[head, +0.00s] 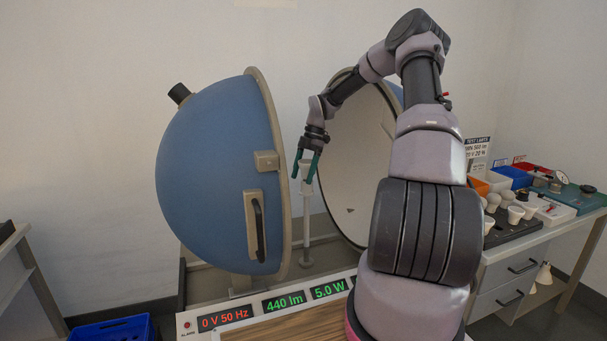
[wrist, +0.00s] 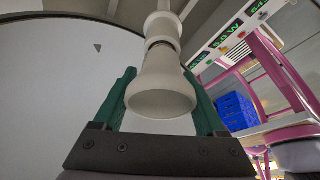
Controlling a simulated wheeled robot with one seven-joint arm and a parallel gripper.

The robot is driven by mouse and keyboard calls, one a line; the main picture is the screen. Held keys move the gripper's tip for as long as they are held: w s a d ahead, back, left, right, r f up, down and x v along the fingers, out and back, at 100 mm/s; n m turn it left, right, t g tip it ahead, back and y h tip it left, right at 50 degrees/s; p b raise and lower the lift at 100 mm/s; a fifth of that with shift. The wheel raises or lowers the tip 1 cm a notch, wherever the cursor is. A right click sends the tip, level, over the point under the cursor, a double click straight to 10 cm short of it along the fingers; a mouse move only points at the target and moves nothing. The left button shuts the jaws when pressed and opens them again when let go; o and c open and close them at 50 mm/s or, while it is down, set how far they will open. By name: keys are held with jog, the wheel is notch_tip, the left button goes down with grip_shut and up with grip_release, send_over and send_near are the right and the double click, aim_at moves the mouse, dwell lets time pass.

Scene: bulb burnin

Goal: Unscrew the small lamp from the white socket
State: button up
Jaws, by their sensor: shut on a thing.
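The small lamp (wrist: 160,92) is white, with a wide flared end facing my wrist camera and a narrower neck beyond it. Its neck meets the white socket (wrist: 163,27) in the wrist view; I cannot tell how far it is screwed in. In the head view the socket tops a pale upright post (head: 307,205) between the open sphere halves. My gripper (head: 304,180) points down over the post top, its teal fingers on either side of the lamp. It is shut on the lamp, though the fingertip contact is partly hidden behind the flare.
A blue hemisphere (head: 212,180) stands close left of my gripper, and the other half's pale inside (head: 352,160) is close right. A display panel (head: 260,308) in front reads 0 V 50 Hz, 440 lm and 5.0 W. A bench with bulbs and bins (head: 514,175) is at right.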

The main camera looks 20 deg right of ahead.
jog(key=o, duration=1.3)
jog(key=shift+s+a, duration=0.25)
jog(key=shift+c, duration=0.2)
jog(key=shift+w, duration=0.1)
